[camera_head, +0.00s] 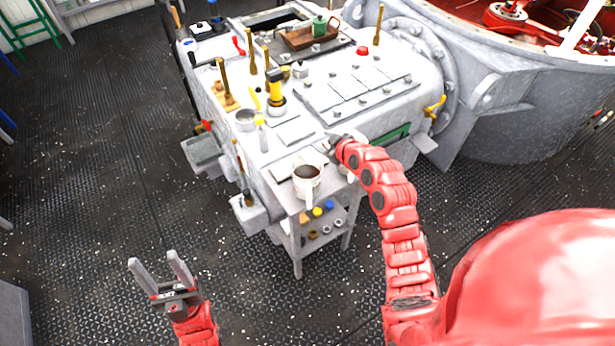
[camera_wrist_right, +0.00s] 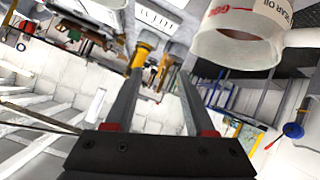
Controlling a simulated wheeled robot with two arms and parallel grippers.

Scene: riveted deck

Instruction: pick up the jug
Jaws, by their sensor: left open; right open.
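The jug (camera_head: 308,185) is a white pot with a dark inside, standing upright on the small grey side table at the front of the machine. In the right wrist view the jug (camera_wrist_right: 238,50) shows large at the upper right, with lettering on its side. My right gripper (camera_head: 333,143) is behind and a little right of the jug in the head view. In the wrist view its open fingers (camera_wrist_right: 162,72) point past the jug's left side, with nothing between them. My left gripper (camera_head: 155,262) is open and empty, over the floor at the lower left.
The grey machine (camera_head: 345,95) behind carries upright levers, a yellow-topped cylinder (camera_head: 276,90) and a wooden tray (camera_head: 291,41) with a green pot. The side table (camera_head: 296,235) has a lower shelf with small parts.

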